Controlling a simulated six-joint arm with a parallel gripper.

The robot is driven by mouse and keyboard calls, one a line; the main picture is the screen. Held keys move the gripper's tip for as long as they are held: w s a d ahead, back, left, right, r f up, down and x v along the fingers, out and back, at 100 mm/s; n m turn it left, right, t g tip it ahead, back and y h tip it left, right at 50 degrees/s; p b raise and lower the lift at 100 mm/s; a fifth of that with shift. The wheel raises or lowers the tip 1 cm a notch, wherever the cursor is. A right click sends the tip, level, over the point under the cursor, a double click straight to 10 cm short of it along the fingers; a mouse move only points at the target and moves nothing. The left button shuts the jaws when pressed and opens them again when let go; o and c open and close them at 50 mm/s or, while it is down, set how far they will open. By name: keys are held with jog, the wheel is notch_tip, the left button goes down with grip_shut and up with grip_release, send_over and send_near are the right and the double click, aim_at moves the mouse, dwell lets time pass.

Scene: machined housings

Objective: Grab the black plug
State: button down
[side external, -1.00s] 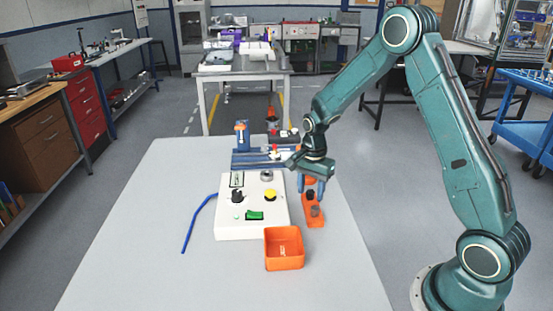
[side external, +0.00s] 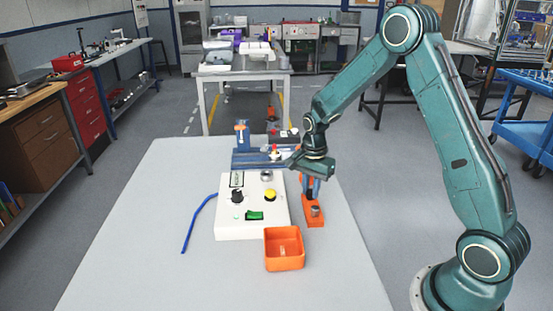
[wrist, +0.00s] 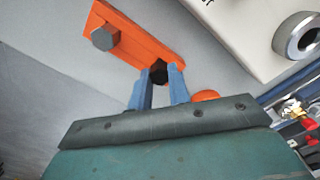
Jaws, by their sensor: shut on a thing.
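My gripper (side external: 310,193) points down over the orange holder (side external: 313,222), its blue fingers at the holder's far part. In the wrist view my gripper (wrist: 161,78) is shut on the black plug (wrist: 159,72), which shows dark between the fingertips. The plug appears to be at the orange holder (wrist: 138,38); whether it still sits in it I cannot tell. A grey hexagonal plug (wrist: 103,38) stands at the holder's other end, also seen in the side view (side external: 315,211).
A white control box (side external: 230,222) with a black knob, yellow button and green switch stands left of the holder. An open orange bin (side external: 285,262) stands in front. A blue cable (side external: 190,232) lies at the left. Blue fixtures (side external: 247,158) stand behind. The table's right side is clear.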

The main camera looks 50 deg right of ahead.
aim_at(310, 191)
notch_tip(310, 191, up, 20)
dwell(0.6)
